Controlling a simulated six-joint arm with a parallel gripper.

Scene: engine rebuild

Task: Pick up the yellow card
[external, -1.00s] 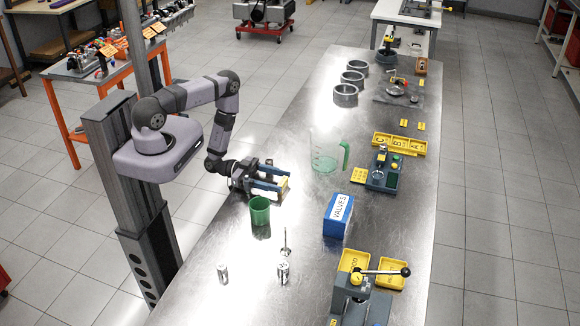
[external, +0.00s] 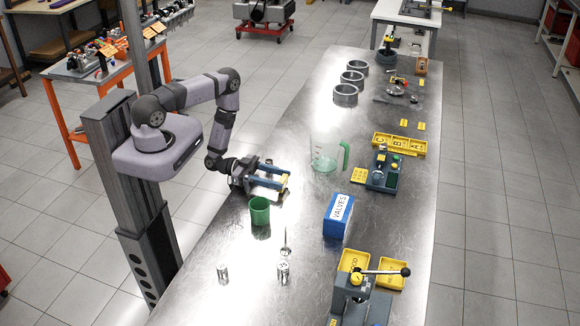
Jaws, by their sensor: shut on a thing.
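My gripper (external: 283,180) reaches out low over the left edge of the steel bench, its two blue fingers pointing right. It is shut on a small yellow card, of which only a thin yellow edge shows at the fingertips; the fingers hide most of it. I cannot tell whether the card still touches the bench. Other small yellow cards (external: 421,126) lie flat at the far right of the bench.
A green cup (external: 259,211) stands just in front of my gripper. A blue VALVES box (external: 338,216) and a clear jug with a green handle (external: 325,153) stand to the right. Metal parts (external: 283,272) stand nearer the camera. Yellow trays (external: 399,145) lie at the right.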

